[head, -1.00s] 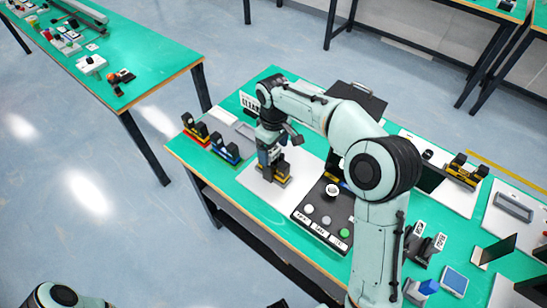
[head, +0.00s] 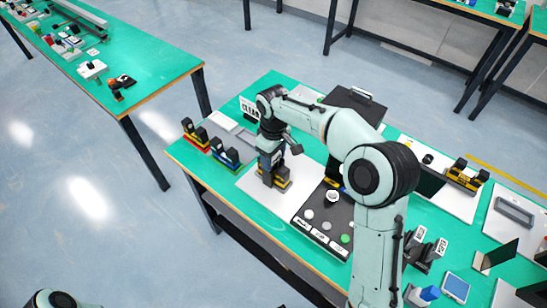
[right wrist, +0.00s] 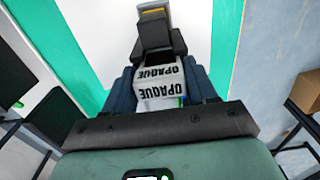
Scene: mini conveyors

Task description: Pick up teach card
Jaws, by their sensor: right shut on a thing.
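The teach card (right wrist: 160,85), a white block printed "OPAQUE" on its faces, sits between the fingers of my right gripper (right wrist: 165,92) in the right wrist view. The gripper is shut on it. In the head view my right gripper (head: 267,163) points down at a black and yellow stand (head: 275,179) on a white board. The stand's black and yellow top (right wrist: 155,30) shows just beyond the card in the wrist view. I cannot tell whether the card still touches the stand. The card is hidden in the head view. My left gripper is out of view.
A black control panel (head: 322,240) with round buttons stands right of the white board (head: 292,200). Red and blue-green stands (head: 225,153) are to the left, a "CLEAR" sign (head: 249,108) behind. A black case (head: 352,103) stands at the back.

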